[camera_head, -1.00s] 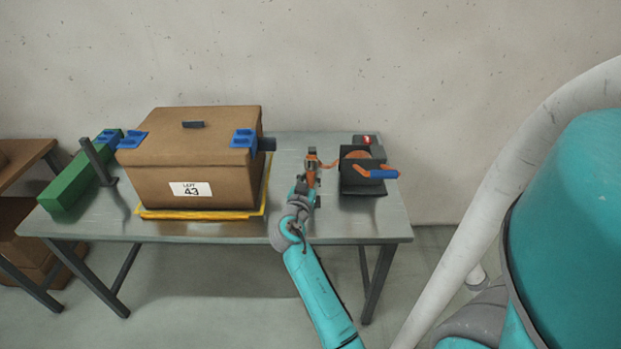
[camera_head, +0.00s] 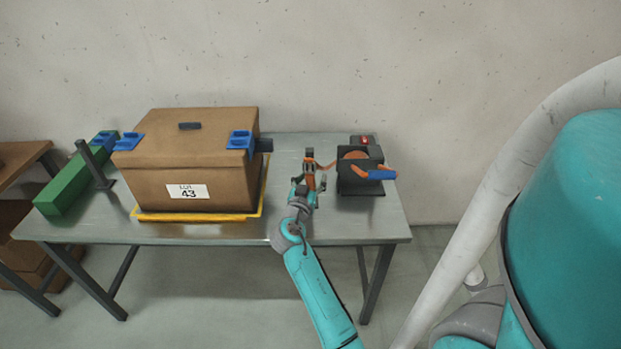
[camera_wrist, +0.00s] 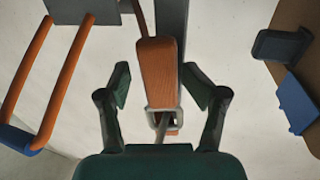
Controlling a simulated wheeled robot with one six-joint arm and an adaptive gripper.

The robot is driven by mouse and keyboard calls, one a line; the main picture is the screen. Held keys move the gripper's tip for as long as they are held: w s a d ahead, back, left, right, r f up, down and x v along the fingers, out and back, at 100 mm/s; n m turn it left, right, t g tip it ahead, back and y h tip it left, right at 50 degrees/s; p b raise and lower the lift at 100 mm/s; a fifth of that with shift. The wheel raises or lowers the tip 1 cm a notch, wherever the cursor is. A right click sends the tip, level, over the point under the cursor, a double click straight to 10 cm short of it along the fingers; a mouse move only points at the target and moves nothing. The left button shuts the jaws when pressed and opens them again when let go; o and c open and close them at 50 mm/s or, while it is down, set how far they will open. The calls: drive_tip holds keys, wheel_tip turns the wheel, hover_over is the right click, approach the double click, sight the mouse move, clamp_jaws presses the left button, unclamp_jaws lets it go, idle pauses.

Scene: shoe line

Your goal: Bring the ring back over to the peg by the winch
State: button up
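A small pale metal ring (camera_wrist: 163,118) shows in the wrist view at the near end of an orange tab (camera_wrist: 157,72) on a strap. The winch (camera_head: 361,178), dark with an orange reel, stands at the table's right. A grey upright peg (camera_head: 309,155) stands left of it and also shows behind the tab in the wrist view (camera_wrist: 172,22). My gripper (camera_wrist: 157,80) is open, with one finger on each side of the tab and a narrow gap at each side. I cannot tell whether the ring is around the peg.
The winch's orange crank with a blue grip (camera_head: 382,174) sticks out to the right. A brown lidded box (camera_head: 215,202) with blue clasps sits on a yellow-edged base (camera_head: 190,216) to the left. A green block (camera_head: 64,190) and dark post (camera_head: 93,160) stand at far left.

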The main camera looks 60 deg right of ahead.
drive_tip(key=shift+a, duration=0.1)
drive_tip(key=shift+a, duration=0.25)
drive_tip(key=s+a, duration=0.2)
drive_tip(key=a, duration=0.9)
drive_tip(key=s+a+f+n+t+y, duration=0.4)
drive_tip(key=a+f+n+y, duration=0.25)
drive_tip(key=a, duration=0.55)
drive_tip(key=s+a+f+n+t+y, duration=0.45)
drive_tip(key=a+f, duration=0.25)
drive_tip(key=a, duration=0.4)
drive_tip(key=s+a+r+n+t+y, duration=0.1)
drive_tip(key=s+a+r+n+y, duration=0.1)
drive_tip(key=s+a+r, duration=0.3)
drive_tip(key=s+a+r+n+t+y, duration=0.2)
drive_tip(key=s+a+r, duration=0.4)
drive_tip(key=s, duration=0.5)
drive_tip(key=a+n+y, duration=0.1)
drive_tip(key=a+y, duration=0.1)
drive_tip(key=shift+s+r+y, duration=0.2)
drive_tip(key=shift+s+y, duration=0.15)
drive_tip(key=shift+y, duration=0.05)
